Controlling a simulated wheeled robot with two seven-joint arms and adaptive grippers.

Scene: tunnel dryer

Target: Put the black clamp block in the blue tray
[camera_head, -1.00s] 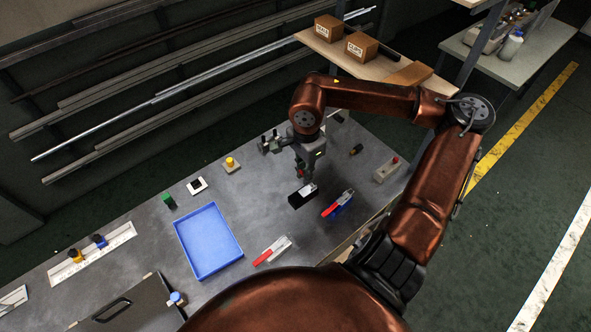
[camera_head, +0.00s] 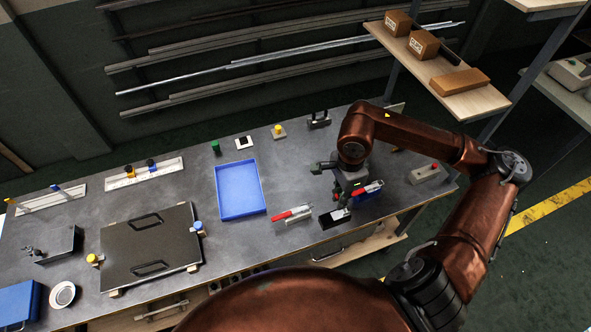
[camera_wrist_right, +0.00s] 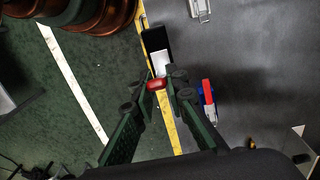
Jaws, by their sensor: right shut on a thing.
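The black clamp block (camera_head: 331,220), with a pale metal lever on top, is near the front edge of the workbench, between the grey and blue clamps. My right gripper (camera_head: 344,198) is directly above it. In the right wrist view, my right gripper's fingertips (camera_wrist_right: 158,86) are shut on the clamp block's red handle tip, and its black body (camera_wrist_right: 156,38) overlaps the bench's yellow edge. I cannot tell its exact height above the bench. The empty blue tray (camera_head: 240,213) lies flat to the left. My left gripper is out of view.
A grey clamp with a red handle (camera_head: 292,217) lies between the tray and the block. A blue clamp with a red handle (camera_head: 369,190) is close on the right of my gripper. A dark panel with handles (camera_head: 150,248) lies left of the tray. Bench surface around the tray is mostly clear.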

